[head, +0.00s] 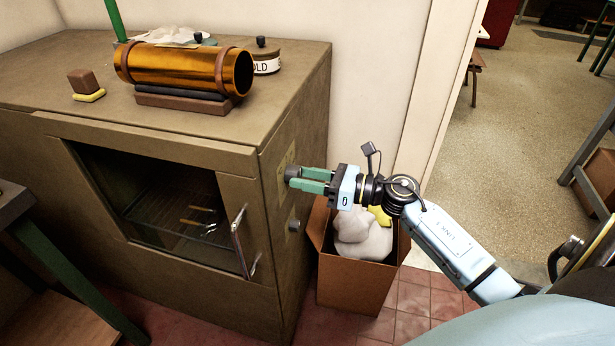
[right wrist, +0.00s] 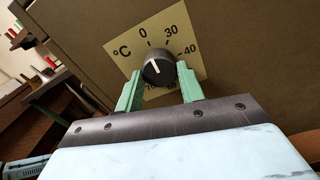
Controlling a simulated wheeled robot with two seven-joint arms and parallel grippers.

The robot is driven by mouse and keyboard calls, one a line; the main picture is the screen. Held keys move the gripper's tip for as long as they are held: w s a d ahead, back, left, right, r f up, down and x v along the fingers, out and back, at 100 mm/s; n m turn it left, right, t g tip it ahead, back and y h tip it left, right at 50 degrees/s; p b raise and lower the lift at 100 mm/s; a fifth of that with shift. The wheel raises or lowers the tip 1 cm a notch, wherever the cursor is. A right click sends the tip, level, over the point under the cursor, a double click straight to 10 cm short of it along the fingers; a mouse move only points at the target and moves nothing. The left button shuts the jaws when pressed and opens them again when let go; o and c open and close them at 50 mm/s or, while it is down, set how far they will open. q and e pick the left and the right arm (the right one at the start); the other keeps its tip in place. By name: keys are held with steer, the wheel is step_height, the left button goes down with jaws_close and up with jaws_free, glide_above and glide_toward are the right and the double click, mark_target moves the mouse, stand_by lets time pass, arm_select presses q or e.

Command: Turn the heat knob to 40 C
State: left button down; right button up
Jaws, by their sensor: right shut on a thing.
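The heat knob (right wrist: 158,68) is a dark round knob on a pale yellow dial plate (right wrist: 197,62) marked °C, with 0, 30 and 40 legible and the lower marks partly hidden. Its white line appears to point up, towards the 0 side and away from 40. My right gripper (right wrist: 158,84) has its green fingers on either side of the knob, shut on it. In the head view the right gripper (head: 292,179) reaches the side of the brown oven (head: 285,262), covering part of the dial plate (head: 284,158) and the knob. My left gripper is not in view.
A small round grey fitting (head: 294,225) sits lower on the oven's side. A cardboard box (head: 352,288) with white stuff stands beside the oven, below my right gripper. A brass tube (head: 180,68) lies on the oven top. Open floor lies beyond the doorway.

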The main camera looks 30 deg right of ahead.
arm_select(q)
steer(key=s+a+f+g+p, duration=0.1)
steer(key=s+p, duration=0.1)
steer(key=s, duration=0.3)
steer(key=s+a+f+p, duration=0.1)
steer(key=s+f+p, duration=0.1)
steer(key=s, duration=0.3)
arm_select(e)
steer(key=m, duration=0.5)
steer(key=shift+r, duration=0.2)
steer(key=m+p, duration=0.1)
steer(key=m, duration=0.1)
steer(key=shift+m+p, duration=0.3)
steer(key=shift+m, duration=0.1)
steer(key=m+p, duration=0.3)
steer(key=m, duration=0.2)
steer(key=m+p, duration=0.1)
steer(key=m, duration=0.1)
steer(key=shift+m+p, duration=0.7)
steer(key=shift+m, duration=0.5)
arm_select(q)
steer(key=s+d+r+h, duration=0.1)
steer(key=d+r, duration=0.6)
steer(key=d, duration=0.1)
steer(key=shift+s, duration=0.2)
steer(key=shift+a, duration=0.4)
arm_select(e)
steer(key=o, duration=1)
